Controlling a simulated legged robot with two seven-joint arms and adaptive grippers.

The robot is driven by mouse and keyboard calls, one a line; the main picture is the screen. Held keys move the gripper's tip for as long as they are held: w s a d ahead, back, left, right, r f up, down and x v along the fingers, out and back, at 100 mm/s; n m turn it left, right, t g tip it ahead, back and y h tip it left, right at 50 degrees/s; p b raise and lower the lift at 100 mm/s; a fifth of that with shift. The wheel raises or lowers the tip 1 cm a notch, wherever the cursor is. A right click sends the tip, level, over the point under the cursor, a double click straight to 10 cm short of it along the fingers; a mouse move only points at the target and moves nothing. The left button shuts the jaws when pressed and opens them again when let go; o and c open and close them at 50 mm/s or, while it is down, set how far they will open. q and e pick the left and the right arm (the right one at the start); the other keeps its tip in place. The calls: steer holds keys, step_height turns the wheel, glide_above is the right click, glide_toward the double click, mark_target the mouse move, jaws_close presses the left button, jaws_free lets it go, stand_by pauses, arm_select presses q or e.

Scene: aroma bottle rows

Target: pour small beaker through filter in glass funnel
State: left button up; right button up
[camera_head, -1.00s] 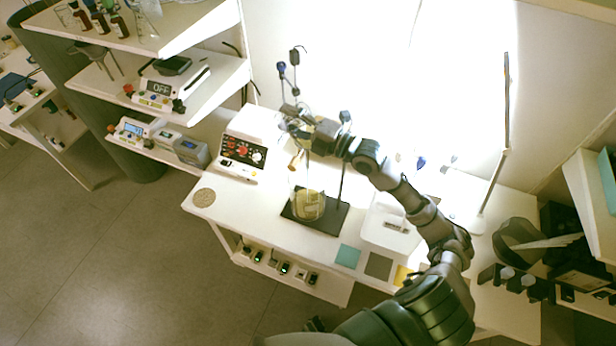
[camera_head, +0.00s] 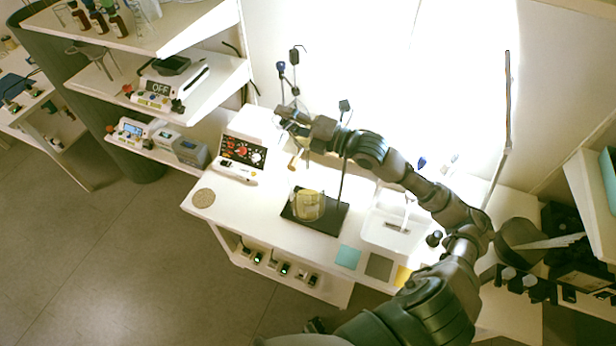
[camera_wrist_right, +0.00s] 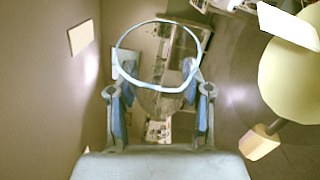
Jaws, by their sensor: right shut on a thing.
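My right gripper (camera_head: 284,114) is at the stand, above the bench. In the right wrist view the right gripper (camera_wrist_right: 157,100) is shut on the small glass beaker (camera_wrist_right: 157,88), whose round rim faces the camera. I cannot tell its tilt or how much it holds. A pale yellow disc, likely the filter in the funnel (camera_wrist_right: 288,80), is apart from the beaker at the right, by a cream clamp block (camera_wrist_right: 260,142). In the head view a larger glass vessel with yellowish contents (camera_head: 309,204) stands on the black stand base (camera_head: 328,221). My left gripper is out of view.
A white device with red knobs (camera_head: 243,153) stands left of the stand. A white tray (camera_head: 392,232) is to the right. A round cork mat (camera_head: 203,198) and coloured squares (camera_head: 347,257) lie near the front edge. Shelves (camera_head: 165,97) are at the left.

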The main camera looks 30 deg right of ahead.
steer(key=shift+a+n, duration=0.1)
steer(key=shift+n, duration=0.3)
steer(key=n+p, duration=0.1)
steer(key=p, duration=0.1)
steer(key=n+g+h+p, duration=0.1)
steer(key=n+p, duration=0.1)
steer(key=shift+s+a+f, duration=0.1)
steer(key=shift+a+f, duration=0.1)
steer(key=shift+a, duration=0.2)
steer(key=shift+a+f+n+g+p, duration=0.15)
steer(key=shift+f+n+g+p, duration=0.15)
steer(key=shift+n+p, duration=0.3)
steer(key=shift+f+h, duration=0.1)
steer(key=shift+h, duration=0.2)
